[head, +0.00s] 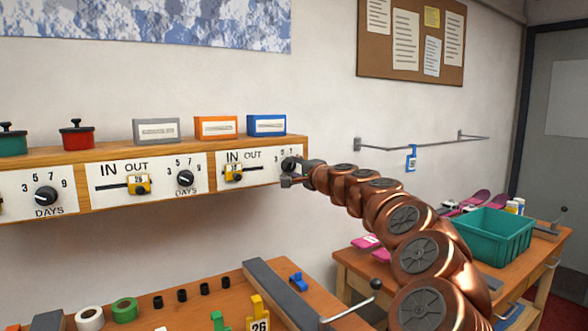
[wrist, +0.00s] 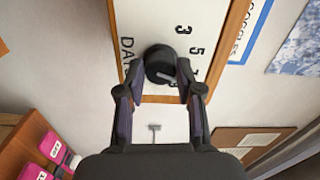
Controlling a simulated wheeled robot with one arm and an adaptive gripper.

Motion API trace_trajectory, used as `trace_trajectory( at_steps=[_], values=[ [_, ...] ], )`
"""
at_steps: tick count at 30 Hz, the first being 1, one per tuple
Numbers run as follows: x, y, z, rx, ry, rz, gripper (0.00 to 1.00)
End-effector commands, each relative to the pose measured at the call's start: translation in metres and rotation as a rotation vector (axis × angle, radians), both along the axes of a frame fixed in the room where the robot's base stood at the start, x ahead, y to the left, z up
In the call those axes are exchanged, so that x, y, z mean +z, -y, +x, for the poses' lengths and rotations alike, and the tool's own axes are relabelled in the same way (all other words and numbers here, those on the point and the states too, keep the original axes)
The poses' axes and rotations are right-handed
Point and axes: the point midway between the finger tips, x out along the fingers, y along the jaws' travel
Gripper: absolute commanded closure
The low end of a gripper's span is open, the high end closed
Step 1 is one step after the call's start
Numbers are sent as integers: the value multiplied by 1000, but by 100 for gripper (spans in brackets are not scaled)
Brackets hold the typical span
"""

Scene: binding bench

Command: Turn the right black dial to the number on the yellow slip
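The right black dial (head: 289,164) is at the right end of the white panel row, partly covered by my gripper in the head view. In the wrist view the dial (wrist: 158,64) shows a pale pointer line slanting to the lower right, towards the 7 and 9 side. The exact number is hard to tell. My gripper (wrist: 160,92) is open, with one finger to each side of the dial and gaps between; it also shows in the head view (head: 292,174). The yellow slip (head: 432,16) is pinned on the cork board; its writing is too small to read.
Two other black dials, left (head: 46,196) and middle (head: 185,177), sit on the same wooden shelf (head: 88,157). A yellow slider (head: 232,172) is left of my gripper. A wall rail (head: 420,146) runs right. A teal bin (head: 494,235) stands on the side table.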

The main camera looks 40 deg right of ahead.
Motion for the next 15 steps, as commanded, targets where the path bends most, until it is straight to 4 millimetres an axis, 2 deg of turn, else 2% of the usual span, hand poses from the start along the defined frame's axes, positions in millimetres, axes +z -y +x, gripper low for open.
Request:
trace_trajectory(
  at_steps=[1, 6, 15],
  values=[
    [0, 0, 0, 0, 0, 0, 57],
    [0, 0, 0, 0, 0, 0, 41],
    [1, 0, -1, -1, 1, 0, 41]
  ],
)
